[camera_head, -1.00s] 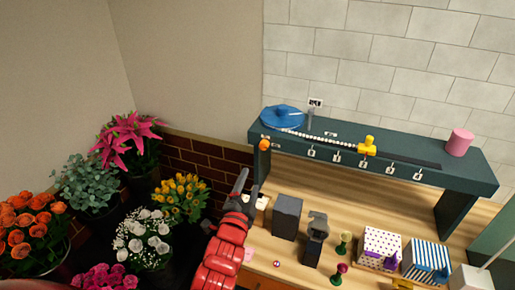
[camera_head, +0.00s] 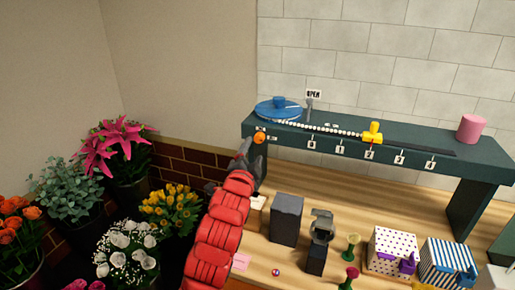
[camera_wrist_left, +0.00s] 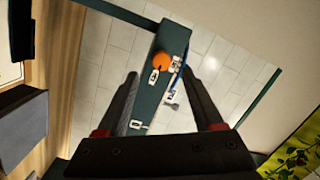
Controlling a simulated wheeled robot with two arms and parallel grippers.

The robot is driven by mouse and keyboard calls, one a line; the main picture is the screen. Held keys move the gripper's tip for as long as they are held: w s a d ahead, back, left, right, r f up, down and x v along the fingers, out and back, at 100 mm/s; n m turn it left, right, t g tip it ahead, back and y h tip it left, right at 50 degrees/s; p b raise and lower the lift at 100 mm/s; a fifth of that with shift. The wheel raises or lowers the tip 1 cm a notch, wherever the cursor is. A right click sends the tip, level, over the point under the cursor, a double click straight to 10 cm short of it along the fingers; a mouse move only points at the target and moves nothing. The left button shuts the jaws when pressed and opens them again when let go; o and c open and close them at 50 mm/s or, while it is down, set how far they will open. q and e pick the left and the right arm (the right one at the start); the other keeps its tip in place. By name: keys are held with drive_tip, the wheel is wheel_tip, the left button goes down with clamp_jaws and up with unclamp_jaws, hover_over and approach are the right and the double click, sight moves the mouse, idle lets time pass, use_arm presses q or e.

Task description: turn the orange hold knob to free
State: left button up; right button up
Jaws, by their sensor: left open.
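The orange hold knob (camera_head: 260,137) is on the left end of the dark green shelf's front face. It also shows in the wrist view (camera_wrist_left: 161,61), with small white labels (camera_wrist_left: 153,77) beside it that are too small to read. My left gripper (camera_head: 245,152) is at the end of the red arm, just below and left of the knob. In the wrist view its two fingers (camera_wrist_left: 160,72) are apart and empty, and the knob shows between and beyond their tips. I cannot tell whether a finger touches the knob. My right gripper is not in view.
The shelf (camera_head: 395,152) carries a blue disc (camera_head: 278,109), a bead string, a yellow slider (camera_head: 372,133) and a pink cylinder (camera_head: 471,128). Below, a dark grey block (camera_head: 286,219), a grey device (camera_head: 319,240) and patterned boxes (camera_head: 391,250) stand on the wooden table. Flowers (camera_head: 127,249) fill the left.

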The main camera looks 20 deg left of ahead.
sight(258, 140)
use_arm(q)
drive_tip(key=w, duration=0.2)
drive_tip(key=w+p, duration=0.1)
drive_tip(key=w, duration=0.3)
drive_tip(key=shift+a+r, duration=0.1)
drive_tip(key=shift+a, duration=0.25)
clamp_jaws()
